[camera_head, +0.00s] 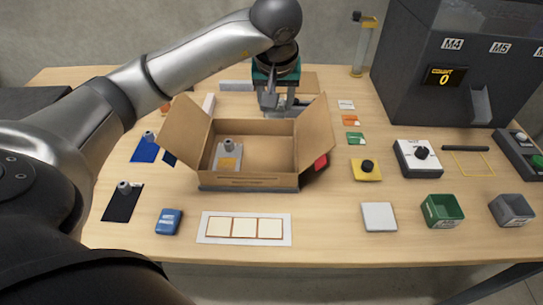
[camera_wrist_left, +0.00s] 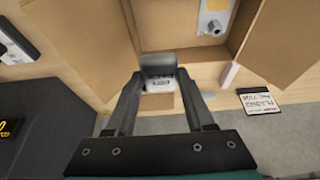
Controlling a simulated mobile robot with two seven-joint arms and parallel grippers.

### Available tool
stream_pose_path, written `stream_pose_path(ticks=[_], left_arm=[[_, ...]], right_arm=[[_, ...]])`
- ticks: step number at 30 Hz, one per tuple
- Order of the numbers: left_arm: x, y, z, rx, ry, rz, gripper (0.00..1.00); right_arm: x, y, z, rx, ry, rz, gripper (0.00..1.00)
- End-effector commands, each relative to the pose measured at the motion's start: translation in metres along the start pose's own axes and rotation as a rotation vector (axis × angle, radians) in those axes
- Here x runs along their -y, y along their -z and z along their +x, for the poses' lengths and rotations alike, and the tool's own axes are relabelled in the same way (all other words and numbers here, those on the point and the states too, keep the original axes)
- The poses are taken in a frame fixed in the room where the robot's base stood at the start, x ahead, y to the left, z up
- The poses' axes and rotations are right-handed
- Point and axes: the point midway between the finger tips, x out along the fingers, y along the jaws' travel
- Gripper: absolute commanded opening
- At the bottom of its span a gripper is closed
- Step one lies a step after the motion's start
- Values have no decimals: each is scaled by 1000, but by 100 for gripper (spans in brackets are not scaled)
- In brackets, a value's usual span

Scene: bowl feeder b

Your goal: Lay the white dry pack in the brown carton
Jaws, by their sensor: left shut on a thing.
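The open brown carton (camera_head: 258,182) stands left of centre on the table, its side flaps spread. My left gripper (camera_head: 279,106) is low behind the carton's back wall. The carton (camera_wrist_left: 190,65) fills the top of that view. A grey part with a round knob and an orange label (camera_head: 229,156) lies inside the carton at the left. My right gripper is not in view.
A printed white card (camera_wrist_left: 266,99) lies behind the carton. A white panel with three squares (camera_head: 244,228) and a blue packet (camera_head: 169,221) lie in front. A yellow button block (camera_head: 367,169) and green bin (camera_head: 442,210) are to the right. The carton's interior right half is clear.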

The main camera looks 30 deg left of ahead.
Motion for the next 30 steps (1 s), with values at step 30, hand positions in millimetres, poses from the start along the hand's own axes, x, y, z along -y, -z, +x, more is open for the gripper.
stream_pose_path(ticks=[30], left_arm=[[-1,-60,145,0,-1,0,0]], right_arm=[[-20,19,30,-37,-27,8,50]])
